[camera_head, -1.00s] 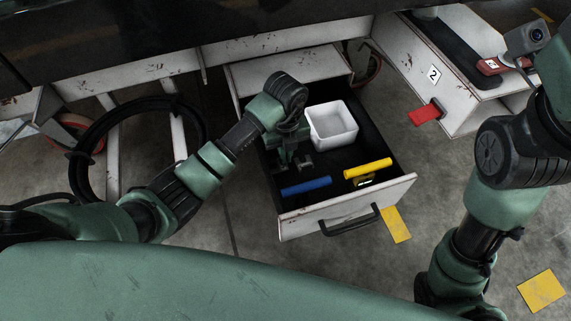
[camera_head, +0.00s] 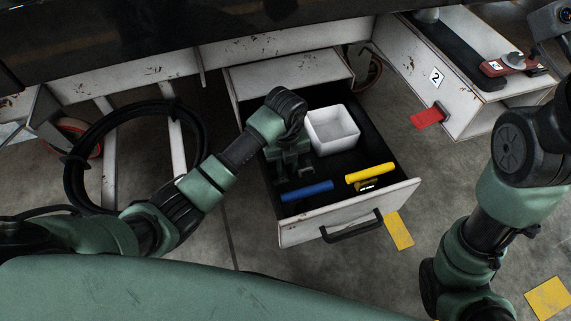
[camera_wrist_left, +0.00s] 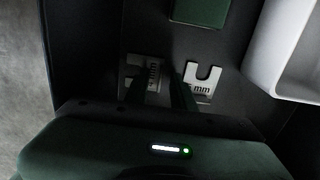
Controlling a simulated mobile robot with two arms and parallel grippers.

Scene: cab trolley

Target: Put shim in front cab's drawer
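The open drawer (camera_head: 350,205) of the white cabinet hangs pulled out at the centre of the head view. My left gripper (camera_head: 296,176) points down inside it, on the left side. In the left wrist view two grey slotted shims lie on the dark drawer floor. The right shim (camera_wrist_left: 203,80) has its slot facing up the picture and "mm" lettering. The left shim (camera_wrist_left: 153,72) is partly behind a finger. The fingers (camera_wrist_left: 163,95) stand apart with nothing visible held between them. In the head view the shims are hard to make out. My right gripper is out of view.
The drawer also holds a white bin (camera_head: 333,129), a blue cylinder (camera_head: 307,191) and a yellow cylinder (camera_head: 370,172). A green block (camera_wrist_left: 200,10) shows in the wrist view. A white cabinet marked 2 (camera_head: 437,78) with a red tab (camera_head: 426,119) stands at right.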

